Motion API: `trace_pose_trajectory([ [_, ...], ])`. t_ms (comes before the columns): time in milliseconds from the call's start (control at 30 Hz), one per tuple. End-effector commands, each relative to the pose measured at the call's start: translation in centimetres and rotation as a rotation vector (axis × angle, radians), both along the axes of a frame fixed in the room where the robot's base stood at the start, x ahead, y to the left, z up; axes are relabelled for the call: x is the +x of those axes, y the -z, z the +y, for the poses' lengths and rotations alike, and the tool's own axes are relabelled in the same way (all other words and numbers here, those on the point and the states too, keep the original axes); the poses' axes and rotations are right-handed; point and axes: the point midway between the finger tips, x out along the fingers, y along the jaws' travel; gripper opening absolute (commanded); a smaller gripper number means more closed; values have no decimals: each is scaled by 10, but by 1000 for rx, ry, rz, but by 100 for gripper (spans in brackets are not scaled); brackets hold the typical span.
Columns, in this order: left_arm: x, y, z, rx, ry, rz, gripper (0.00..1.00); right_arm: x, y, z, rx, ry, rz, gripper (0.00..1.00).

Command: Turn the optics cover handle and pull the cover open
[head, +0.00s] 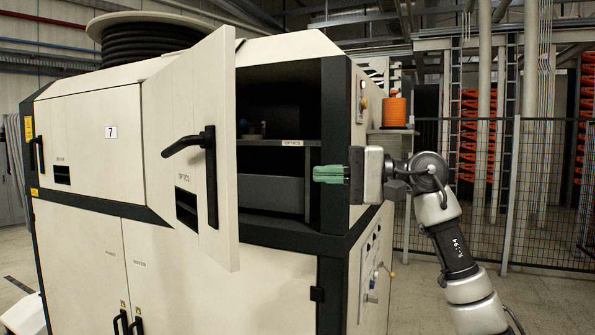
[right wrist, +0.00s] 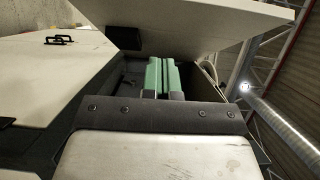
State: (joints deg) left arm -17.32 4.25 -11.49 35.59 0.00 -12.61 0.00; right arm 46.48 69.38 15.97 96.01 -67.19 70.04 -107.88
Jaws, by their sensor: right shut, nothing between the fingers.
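The optics cover (head: 190,140) is a cream door that stands swung open, showing a dark compartment behind it. Its black handle (head: 188,145) has a lever sticking out to the left, with a vertical grip bar below it. My right gripper (head: 328,174) has green fingers, shut and empty, in front of the cabinet's right corner post, to the right of the cover and apart from it. In the right wrist view the green fingers (right wrist: 160,76) lie together, with the cream cover panel (right wrist: 200,28) above them. My left gripper is not in view.
The open compartment (head: 277,130) has a shelf and a grey bin inside. A closed cream panel marked 7 (head: 95,140) is left of the cover. An orange stacked object (head: 395,108) sits on a side ledge. A mesh fence (head: 540,190) stands behind my right arm.

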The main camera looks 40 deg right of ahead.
Motion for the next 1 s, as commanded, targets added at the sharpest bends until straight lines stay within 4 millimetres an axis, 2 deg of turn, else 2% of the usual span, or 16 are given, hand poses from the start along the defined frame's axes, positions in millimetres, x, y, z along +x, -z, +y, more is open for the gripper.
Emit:
trace_pose_trajectory([
  [100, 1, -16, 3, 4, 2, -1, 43, 16, -6, 14, 4, -5, 0, 0],
  [433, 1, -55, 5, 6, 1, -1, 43, 69, -6, 60, 7, -8, 1, 0],
  [600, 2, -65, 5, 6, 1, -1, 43, 71, -3, 84, 7, -6, 2, 0],
  [700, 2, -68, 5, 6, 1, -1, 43, 72, -2, 92, 6, -6, 1, 0],
  [1000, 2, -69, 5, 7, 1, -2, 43, 72, 0, 97, 8, -4, 1, 0],
])
